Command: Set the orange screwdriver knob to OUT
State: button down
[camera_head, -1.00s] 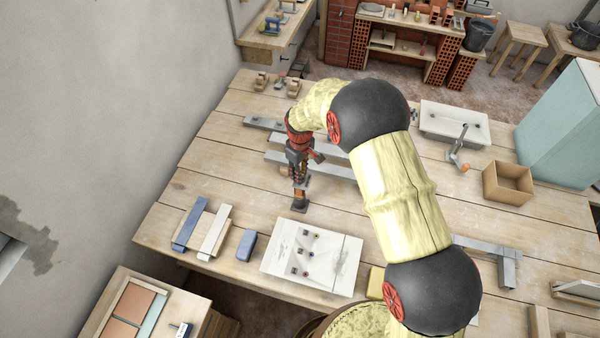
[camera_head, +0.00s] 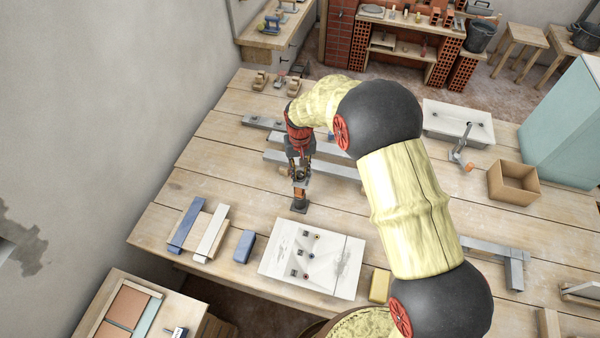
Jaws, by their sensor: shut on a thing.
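The orange and dark screwdriver (camera_head: 299,195) stands upright on its dark foot on the wooden workbench, left of the middle. My gripper (camera_head: 300,180) points down from above and is shut on its upper part. The fingers cover the knob, so its setting and any markings cannot be read. It is too small to tell exactly which part the fingers touch.
A white sheet or board (camera_head: 285,270) with several small fittings lies in front. A blue block (camera_head: 245,246) and strips on wood lie to its left. Grey metal bars (camera_head: 345,170) lie behind my gripper. A cardboard box (camera_head: 513,184) and a white basin (camera_head: 440,112) stand right.

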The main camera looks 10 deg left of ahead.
aim_at(300, 173)
jog(key=shift+m, duration=0.8)
jog(key=c, duration=1.6)
grip_release()
jog(key=shift+c, duration=0.2)
jog(key=shift+o, duration=0.5)
notch_tip(300, 173, up, 12)
